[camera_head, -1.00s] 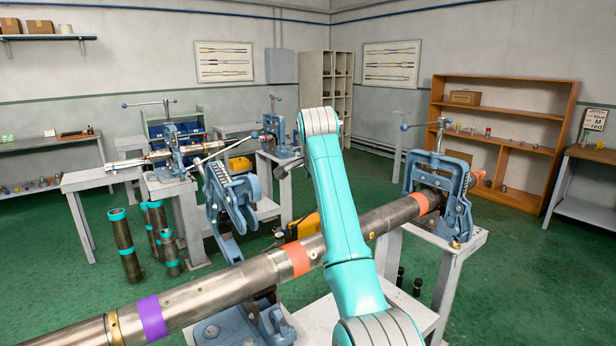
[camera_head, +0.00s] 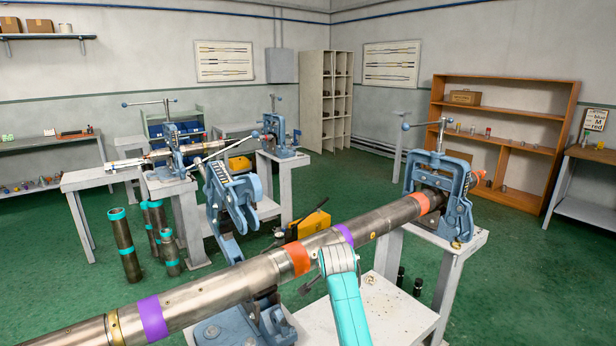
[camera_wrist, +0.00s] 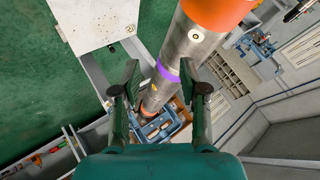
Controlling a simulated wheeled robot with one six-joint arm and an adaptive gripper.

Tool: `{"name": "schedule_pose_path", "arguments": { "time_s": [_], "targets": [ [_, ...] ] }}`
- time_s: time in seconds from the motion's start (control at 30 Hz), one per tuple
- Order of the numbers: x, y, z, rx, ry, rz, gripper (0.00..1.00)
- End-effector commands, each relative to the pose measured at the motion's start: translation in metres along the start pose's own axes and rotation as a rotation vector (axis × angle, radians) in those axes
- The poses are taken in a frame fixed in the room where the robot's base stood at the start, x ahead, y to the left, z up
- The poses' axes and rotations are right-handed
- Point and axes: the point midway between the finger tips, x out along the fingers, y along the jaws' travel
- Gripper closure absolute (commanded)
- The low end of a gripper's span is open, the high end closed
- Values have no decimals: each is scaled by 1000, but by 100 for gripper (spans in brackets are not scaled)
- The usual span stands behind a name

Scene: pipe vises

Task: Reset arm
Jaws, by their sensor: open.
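My turquoise arm is low in the front middle of the head view, its upper end beside the long steel pipe (camera_head: 385,220). In the wrist view my gripper (camera_wrist: 160,80) is open, its two dark green fingers apart with nothing held between them. The pipe also shows in the wrist view (camera_wrist: 187,45), running past beyond the fingers; I cannot tell whether they touch it. In the head view only a small dark part by the arm's end may be the gripper. The pipe carries orange bands and purple bands, and its far end sits in a blue vise (camera_head: 438,185).
A large blue pipe clamp (camera_head: 232,200) stands left of middle, near a yellow case (camera_head: 305,224). A white table (camera_head: 385,315) lies beneath the arm. Upright pipes (camera_head: 124,245) stand on the floor at left. A wooden shelf (camera_head: 437,100) stands at the back right.

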Motion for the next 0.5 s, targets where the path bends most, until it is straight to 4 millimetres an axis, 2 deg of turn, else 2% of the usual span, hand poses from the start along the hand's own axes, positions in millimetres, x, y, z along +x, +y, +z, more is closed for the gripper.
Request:
{"name": "schedule_pose_path", "arguments": {
  "time_s": [0.03,0.2,0.33,0.5],
  "targets": [
    [9,23,14,-17,1,-3,57],
    [26,86,52,-85,22,-31,57],
    [31,134,80,-134,38,-51,57],
    [27,195,117,-199,62,-77,57]
  ]
}}
